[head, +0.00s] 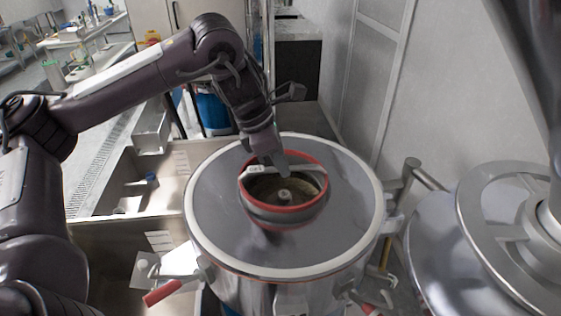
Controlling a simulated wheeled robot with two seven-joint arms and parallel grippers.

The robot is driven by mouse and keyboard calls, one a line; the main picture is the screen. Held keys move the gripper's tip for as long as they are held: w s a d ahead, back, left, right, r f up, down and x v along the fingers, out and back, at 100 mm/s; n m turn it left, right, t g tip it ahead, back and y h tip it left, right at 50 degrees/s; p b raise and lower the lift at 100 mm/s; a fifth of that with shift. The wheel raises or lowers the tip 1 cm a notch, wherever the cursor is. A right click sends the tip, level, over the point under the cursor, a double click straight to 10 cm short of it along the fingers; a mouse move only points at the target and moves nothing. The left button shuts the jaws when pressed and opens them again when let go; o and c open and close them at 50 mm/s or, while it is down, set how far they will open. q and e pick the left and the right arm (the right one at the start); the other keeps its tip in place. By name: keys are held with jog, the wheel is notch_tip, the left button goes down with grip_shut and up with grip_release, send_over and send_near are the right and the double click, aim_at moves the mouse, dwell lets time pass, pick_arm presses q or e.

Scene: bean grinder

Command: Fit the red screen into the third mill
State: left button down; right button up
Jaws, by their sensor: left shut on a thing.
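The mill (210,232) is a large round steel drum with a pale rim, in the middle of the head view. The red screen (318,205) is a ring with a red rim and grey wall, at the central opening of the lid. I cannot tell whether it is seated or held slightly above. A pale bar with a small label crosses its far side, and a knob (284,196) shows inside. My left gripper (272,163) points down at the ring's far edge and is shut on the red screen. The fingertips partly cover that edge. My right gripper is not in view.
Another steel machine (440,245) stands close at the right. Steel sinks (120,205) lie at the left, and a red-handled lever (163,293) sticks out at the mill's lower left. A pipe (410,170) rises behind the mill's right side. A wall is behind.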

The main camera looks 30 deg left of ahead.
pick_arm(q)
jog(key=shift+f, duration=0.15)
jog(key=c, duration=1.5)
grip_release()
jog(key=shift+s+a, duration=0.15)
jog(key=shift+a, duration=0.05)
jog(key=shift+r, duration=0.55)
jog(key=shift+v, duration=5.5)
jog(key=shift+s+f, duration=0.1)
